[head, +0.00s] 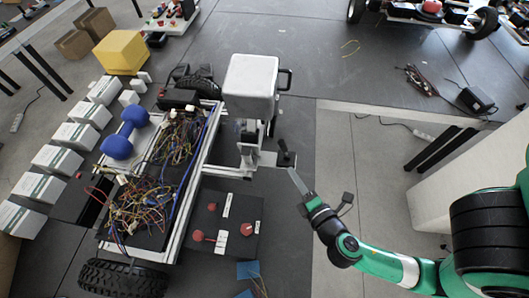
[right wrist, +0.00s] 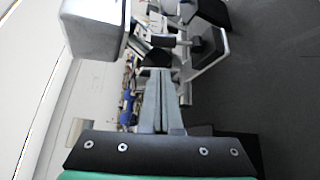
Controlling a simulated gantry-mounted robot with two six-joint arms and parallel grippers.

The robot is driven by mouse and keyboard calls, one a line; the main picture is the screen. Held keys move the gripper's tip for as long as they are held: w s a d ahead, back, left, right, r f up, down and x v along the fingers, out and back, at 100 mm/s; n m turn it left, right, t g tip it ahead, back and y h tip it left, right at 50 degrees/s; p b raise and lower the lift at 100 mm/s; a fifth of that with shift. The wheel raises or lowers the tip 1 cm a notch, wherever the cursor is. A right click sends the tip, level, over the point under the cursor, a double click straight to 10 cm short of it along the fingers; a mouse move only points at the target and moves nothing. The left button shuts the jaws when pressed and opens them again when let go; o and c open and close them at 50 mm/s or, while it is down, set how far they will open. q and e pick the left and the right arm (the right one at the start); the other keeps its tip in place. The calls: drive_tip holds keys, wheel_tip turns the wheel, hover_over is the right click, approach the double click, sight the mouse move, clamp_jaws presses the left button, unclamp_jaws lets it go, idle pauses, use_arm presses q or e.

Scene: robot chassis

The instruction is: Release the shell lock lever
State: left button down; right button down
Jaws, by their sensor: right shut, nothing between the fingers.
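The white shell (head: 251,80), a boxy cover with a dark handle on its right side, stands upright at the chassis's right edge. It also shows at the upper left of the right wrist view (right wrist: 92,28). A small black lever (head: 285,155) stands on a light metal plate below the shell; I take it to be the lock lever. A black knob on a grey bracket in the wrist view may be the same lever. My right gripper (head: 293,174) is shut and empty, its fingertips just below the lever. Contact cannot be told. My left gripper is not in view.
The chassis (head: 200,165) carries tangled wires, and a blue dumbbell (head: 125,134) lies beside them. A dark panel with red knobs (head: 212,237) lies below the plate. White boxes (head: 72,136) line the left.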

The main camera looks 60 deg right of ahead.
sight(283, 146)
drive_tip(key=shift+a, duration=0.1)
drive_tip(key=shift+w, duration=0.15)
drive_tip(key=p+x, duration=0.2)
drive_tip(key=x, duration=0.8)
idle(0.3)
